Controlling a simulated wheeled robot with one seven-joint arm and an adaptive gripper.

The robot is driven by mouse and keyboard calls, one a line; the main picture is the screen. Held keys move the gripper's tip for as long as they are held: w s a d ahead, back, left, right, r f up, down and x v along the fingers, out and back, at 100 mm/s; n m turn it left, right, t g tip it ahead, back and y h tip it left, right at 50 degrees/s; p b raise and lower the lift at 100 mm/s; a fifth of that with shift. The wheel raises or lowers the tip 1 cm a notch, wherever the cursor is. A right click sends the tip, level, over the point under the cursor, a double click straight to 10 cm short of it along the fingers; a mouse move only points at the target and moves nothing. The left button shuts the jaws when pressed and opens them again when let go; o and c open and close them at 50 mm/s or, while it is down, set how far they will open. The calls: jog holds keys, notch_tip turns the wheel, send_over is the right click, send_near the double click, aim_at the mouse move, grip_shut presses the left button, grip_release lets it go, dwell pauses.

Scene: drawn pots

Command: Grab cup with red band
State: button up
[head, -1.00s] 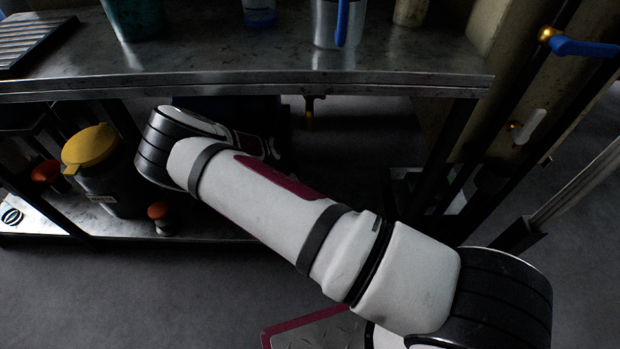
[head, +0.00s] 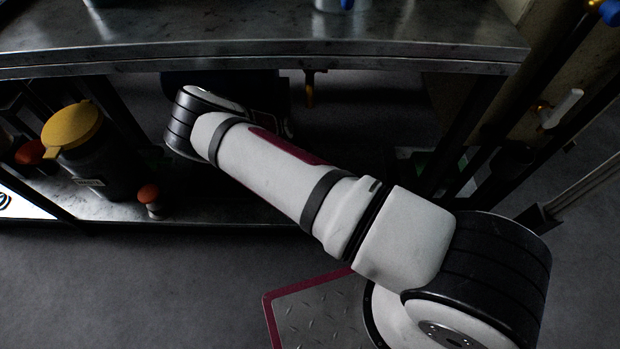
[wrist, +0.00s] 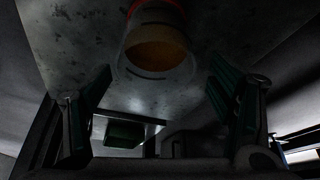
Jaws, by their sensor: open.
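The cup with a red band (wrist: 157,48) shows at the top of the wrist view. It looks clear or pale with an amber inside, and the red band runs across its upper part, cut by the picture edge. It stands on a grey, mottled metal surface (wrist: 75,40). My gripper (wrist: 160,76) is open, with one dark green-padded finger on each side of the picture. The cup shows between and beyond the fingertips, with no finger visibly touching it. In the head view my arm reaches towards the bench, and my gripper and the cup are hidden.
The metal bench top (head: 230,30) crosses the head view above my arm. On its lower shelf stand a dark container with a yellow lid (head: 72,127) and a small red-topped item (head: 149,195). A white-handled valve (head: 561,108) is at the right. Grey floor lies in front.

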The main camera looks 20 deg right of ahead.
jog(key=shift+s+a+b+x, duration=0.15)
jog(key=shift+b+x, duration=0.65)
jog(key=shift+x, duration=0.55)
jog(key=shift+s+a+b+x, duration=0.1)
jog(key=shift+a+b+x, duration=0.1)
jog(key=shift+b+x, duration=0.85)
jog(key=shift+d+f+p, duration=0.1)
jog(key=shift+f+p, duration=0.2)
jog(key=shift+p, duration=0.05)
jog(key=shift+c, duration=0.2)
jog(key=c, duration=1.5)
jog(key=shift+r, duration=0.1)
